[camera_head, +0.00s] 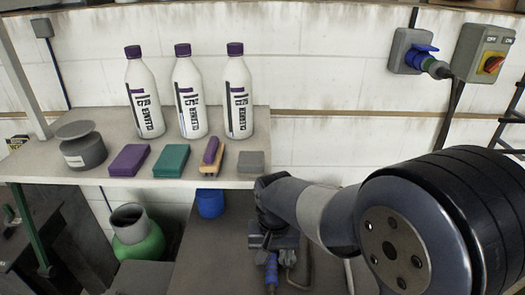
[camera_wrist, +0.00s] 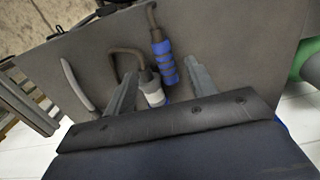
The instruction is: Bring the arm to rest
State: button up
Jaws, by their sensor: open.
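My arm (camera_head: 330,212) reaches in from the right in the head view, bent down over a low grey surface beside the shelf. My gripper (camera_wrist: 162,78) is open in the wrist view, its two fingers apart over that grey surface. I cannot tell whether the fingers touch either.
The grey shelf (camera_head: 225,182) holds three white bottles (camera_head: 187,95), a dark pot (camera_head: 83,150), a purple block (camera_head: 130,159), a green block (camera_head: 171,160) and a brush (camera_head: 211,155). A blue cup (camera_head: 210,203) stands below. Switch boxes (camera_head: 483,55) hang on the wall.

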aim_at(272, 281)
jog(key=shift+f, duration=0.15)
notch_tip(272, 281, down, 10)
jog(key=shift+f+p, duration=0.15)
jog(key=shift+p, duration=0.15)
notch_tip(272, 281, up, 3)
jog(key=shift+f+p, duration=0.1)
jog(key=shift+p, duration=1.05)
jog(key=shift+r+p, duration=0.3)
jog(key=shift+r, duration=0.15)
jog(key=shift+f, duration=0.1)
